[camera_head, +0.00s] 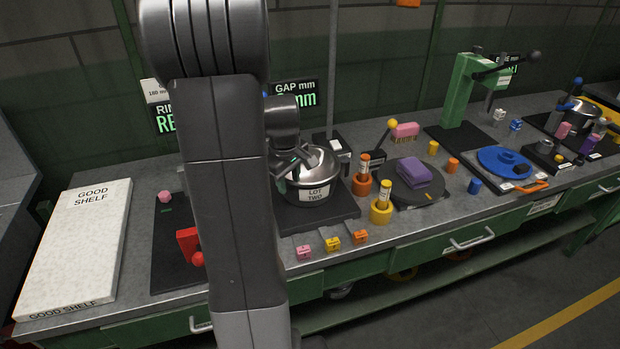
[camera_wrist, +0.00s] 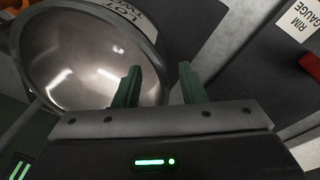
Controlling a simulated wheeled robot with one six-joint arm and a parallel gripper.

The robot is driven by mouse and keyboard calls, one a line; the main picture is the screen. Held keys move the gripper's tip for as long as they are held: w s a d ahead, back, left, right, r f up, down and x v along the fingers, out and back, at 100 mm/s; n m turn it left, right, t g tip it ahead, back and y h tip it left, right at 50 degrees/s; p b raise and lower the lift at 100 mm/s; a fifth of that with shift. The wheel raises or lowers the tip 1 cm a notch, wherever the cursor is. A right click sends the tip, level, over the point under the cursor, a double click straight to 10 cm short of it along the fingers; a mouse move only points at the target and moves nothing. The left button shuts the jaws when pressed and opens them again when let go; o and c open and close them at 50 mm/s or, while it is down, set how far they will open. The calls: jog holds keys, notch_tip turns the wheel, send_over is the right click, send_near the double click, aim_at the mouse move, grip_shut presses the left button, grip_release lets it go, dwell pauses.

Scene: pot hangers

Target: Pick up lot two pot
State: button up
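The lot two pot (camera_head: 318,181) is a shiny steel vessel with a white "LOT TWO" label on its front. It sits on a dark plate (camera_head: 338,212) on the bench. In the wrist view the pot (camera_wrist: 75,55) fills the left side, with its rim curving past the fingers. My gripper (camera_head: 287,168) is at the pot's left side. In the wrist view its green fingers (camera_wrist: 162,82) are apart with nothing clearly held. The left finger overlaps the pot and the right finger lies beyond its rim. I cannot tell whether either touches. My arm hides part of the pot's left.
A white "GOOD SHELF" board (camera_head: 75,245) lies at the far left. A red clamp-like part (camera_head: 189,245) stands left of my arm. Small coloured blocks (camera_head: 332,244) line the front edge.

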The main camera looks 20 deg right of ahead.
aim_at(292, 201)
jog(key=f, duration=0.4)
jog(key=shift+w+d+f, duration=0.15)
jog(key=shift+w+d, duration=0.05)
jog(key=shift+w, duration=0.05)
jog(key=shift+c, duration=0.3)
grip_shut()
dwell(0.9)
